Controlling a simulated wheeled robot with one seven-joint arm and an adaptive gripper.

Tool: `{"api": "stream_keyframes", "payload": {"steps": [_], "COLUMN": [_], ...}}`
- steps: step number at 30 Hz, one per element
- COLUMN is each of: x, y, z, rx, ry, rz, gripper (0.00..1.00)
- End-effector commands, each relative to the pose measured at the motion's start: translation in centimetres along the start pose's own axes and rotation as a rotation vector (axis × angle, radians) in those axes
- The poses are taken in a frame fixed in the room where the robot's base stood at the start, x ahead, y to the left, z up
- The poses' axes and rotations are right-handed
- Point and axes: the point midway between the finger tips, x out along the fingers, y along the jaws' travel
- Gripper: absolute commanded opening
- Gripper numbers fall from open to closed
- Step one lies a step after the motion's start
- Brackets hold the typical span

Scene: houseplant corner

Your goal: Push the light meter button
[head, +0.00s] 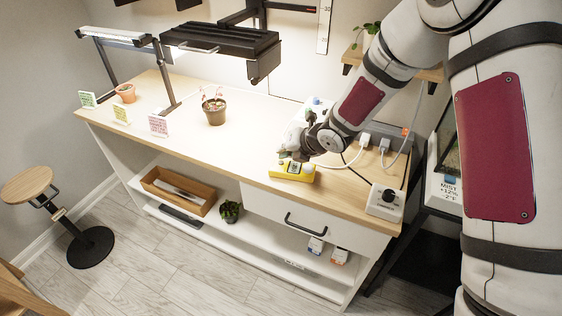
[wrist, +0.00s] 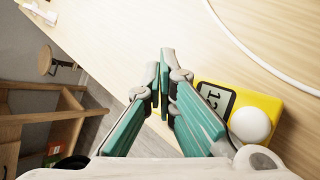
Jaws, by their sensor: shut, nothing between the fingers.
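The light meter is a yellow box (head: 305,176) lying on the wooden bench top near its front edge, in the head view. In the wrist view the yellow light meter (wrist: 269,103) shows at the right, with a grey display reading "12" and a white dome. I cannot make out which part is its button. My gripper (head: 290,157) is at the meter in the head view and covers part of it. In the wrist view my gripper (wrist: 160,70) has its fingers together and empty, to the left of the meter's display. Whether it touches the meter I cannot tell.
A white box with a dark knob (head: 385,200) stands at the bench's right end. White cables (head: 345,163) run behind the meter. A brown pot with a plant (head: 214,112) stands mid-bench under the lamp. The bench left of the meter is clear.

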Motion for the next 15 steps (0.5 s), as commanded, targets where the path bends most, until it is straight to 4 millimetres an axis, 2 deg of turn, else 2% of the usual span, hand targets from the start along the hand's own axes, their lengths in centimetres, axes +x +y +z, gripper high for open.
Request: {"api": "stream_keyframes", "payload": {"steps": [5,15], "x": [-0.2,-2.5], "y": [0.2,1.8], "z": [0.2,1.7], "rx": [-0.001,-0.001], "ry": [-0.001,-0.002], "rz": [0.001,0.001], "gripper": [0.0,0.0]}}
